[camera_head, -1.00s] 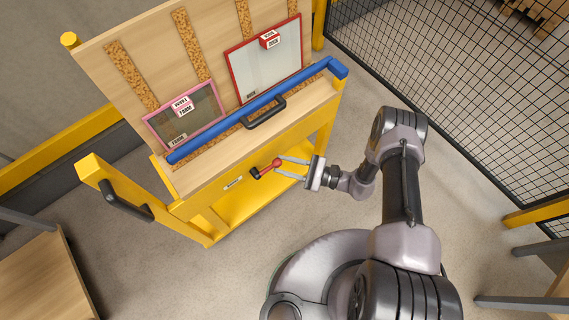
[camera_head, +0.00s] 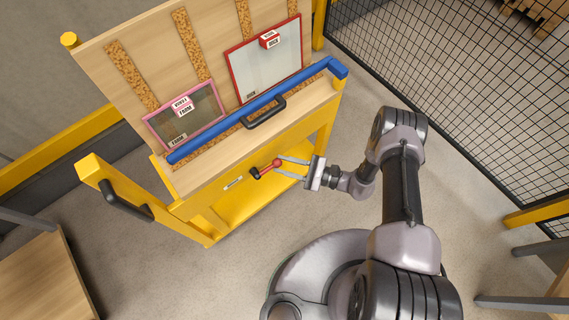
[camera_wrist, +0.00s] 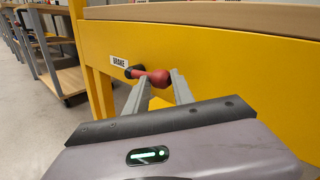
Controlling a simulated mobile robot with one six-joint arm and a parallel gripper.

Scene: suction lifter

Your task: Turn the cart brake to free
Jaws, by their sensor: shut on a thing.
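The brake lever has a red grip (camera_head: 270,167) and a dark pivot end, and sits on the front yellow rail of the cart (camera_head: 213,197). In the wrist view the red grip (camera_wrist: 158,78) points toward the right, beside a white BRAKE label (camera_wrist: 119,62). My gripper (camera_head: 279,168) reaches the lever from the right. In the wrist view its two fingers (camera_wrist: 157,80) stand on either side of the red grip, shut on it. The exact contact is small in both views.
The cart carries a pink-framed panel (camera_head: 189,116) and a red-framed panel (camera_head: 271,62) behind a blue bar (camera_head: 222,126). A black mesh fence (camera_head: 450,70) stands at the right. A wooden-topped table (camera_head: 42,280) is at lower left.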

